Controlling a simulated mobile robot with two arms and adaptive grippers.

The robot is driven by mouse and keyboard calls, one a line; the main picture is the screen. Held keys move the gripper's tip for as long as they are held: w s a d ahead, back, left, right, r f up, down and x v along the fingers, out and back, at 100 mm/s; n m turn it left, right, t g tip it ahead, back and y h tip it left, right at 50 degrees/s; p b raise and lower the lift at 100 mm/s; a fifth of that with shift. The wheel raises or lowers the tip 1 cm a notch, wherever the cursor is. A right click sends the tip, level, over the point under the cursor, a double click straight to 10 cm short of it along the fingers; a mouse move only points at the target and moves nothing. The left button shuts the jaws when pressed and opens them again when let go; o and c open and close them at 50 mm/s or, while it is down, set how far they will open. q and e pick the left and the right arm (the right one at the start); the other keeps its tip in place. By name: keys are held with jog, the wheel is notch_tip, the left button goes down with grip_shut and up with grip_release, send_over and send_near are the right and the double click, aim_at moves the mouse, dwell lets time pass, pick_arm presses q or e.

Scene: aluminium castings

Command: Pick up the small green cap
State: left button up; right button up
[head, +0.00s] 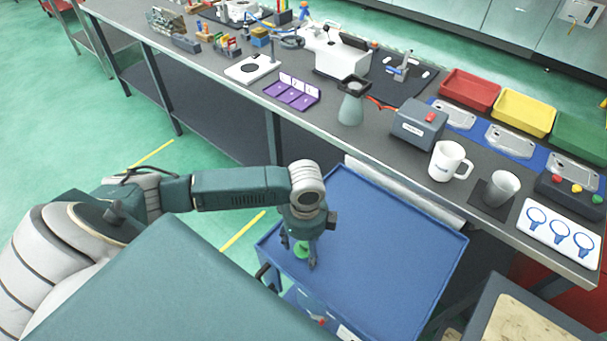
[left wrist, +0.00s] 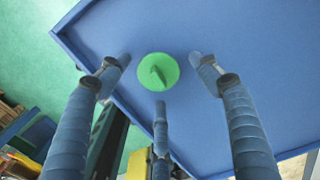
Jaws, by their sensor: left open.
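The small green cap (head: 301,249) lies on the blue top of the cart (head: 390,250), near its left corner. My left gripper (head: 302,250) points down over the cap. In the left wrist view its fingers (left wrist: 160,75) are spread around the cap, with a gap on each side, and nothing is held. In the head view the fingers partly hide the cap. My right gripper is not in view.
The blue cart top has a low raised rim and is otherwise clear. Behind it runs a long workbench (head: 330,125) with a white mug (head: 449,162), a grey cup (head: 500,188), a grey box (head: 418,124) and coloured trays (head: 470,90). A grey-framed box (head: 515,320) stands at the lower right.

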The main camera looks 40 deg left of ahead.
pick_arm(q)
jog(key=c, duration=0.8)
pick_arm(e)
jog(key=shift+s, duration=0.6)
pick_arm(q)
jog(key=shift+r, duration=0.1)
